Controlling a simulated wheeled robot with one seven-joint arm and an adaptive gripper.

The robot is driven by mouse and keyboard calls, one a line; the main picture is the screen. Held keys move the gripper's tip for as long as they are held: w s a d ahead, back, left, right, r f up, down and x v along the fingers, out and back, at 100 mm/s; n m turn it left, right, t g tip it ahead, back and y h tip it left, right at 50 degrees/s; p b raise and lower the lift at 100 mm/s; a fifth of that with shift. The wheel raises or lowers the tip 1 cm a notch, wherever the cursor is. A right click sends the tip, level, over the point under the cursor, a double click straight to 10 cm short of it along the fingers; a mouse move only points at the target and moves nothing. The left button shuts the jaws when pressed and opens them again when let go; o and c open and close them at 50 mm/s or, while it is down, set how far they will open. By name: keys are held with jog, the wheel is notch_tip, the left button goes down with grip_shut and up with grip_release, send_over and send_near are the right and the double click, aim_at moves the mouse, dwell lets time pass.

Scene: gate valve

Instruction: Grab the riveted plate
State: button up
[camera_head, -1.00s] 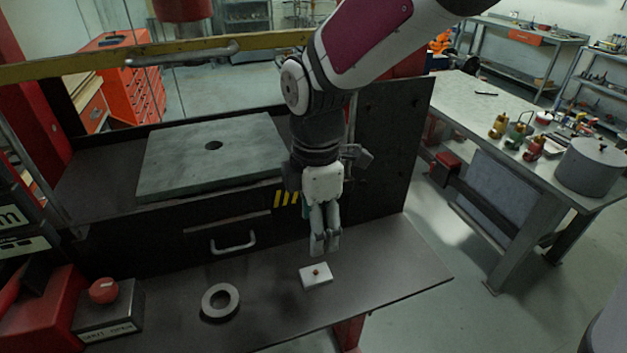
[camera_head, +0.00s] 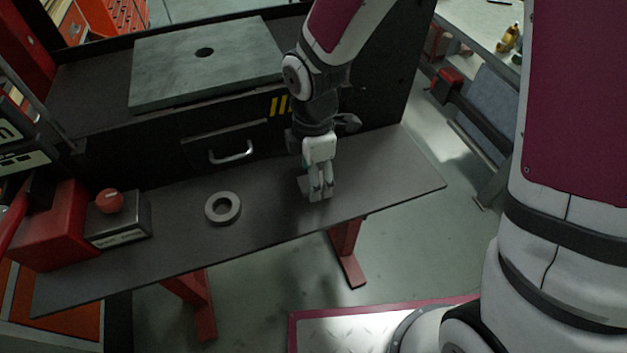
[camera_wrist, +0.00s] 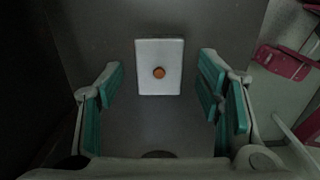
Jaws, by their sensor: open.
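The riveted plate (camera_wrist: 147,72) is a small white rectangle with an orange-red round rivet at its middle. In the wrist view it lies flat on the dark shelf (camera_wrist: 130,25), between the lines of my two fingers and toward their far end. My gripper (camera_wrist: 160,78) is open, with a teal-padded finger on each side and clear gaps to the plate. Nothing is held. In the head view my gripper (camera_head: 321,192) points down over the right part of the shelf and hides most or all of the plate.
A grey metal ring (camera_head: 210,210) lies on the shelf to the left. A box with a red button (camera_head: 109,200) stands further left. Behind are a drawer handle (camera_head: 231,152) and a thick grey slab (camera_head: 165,75). The shelf between ring and gripper is clear.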

jog(key=shift+f, duration=0.45)
jog(key=c, duration=1.3)
jog(key=shift+r, duration=0.1)
jog(key=shift+c, duration=0.2)
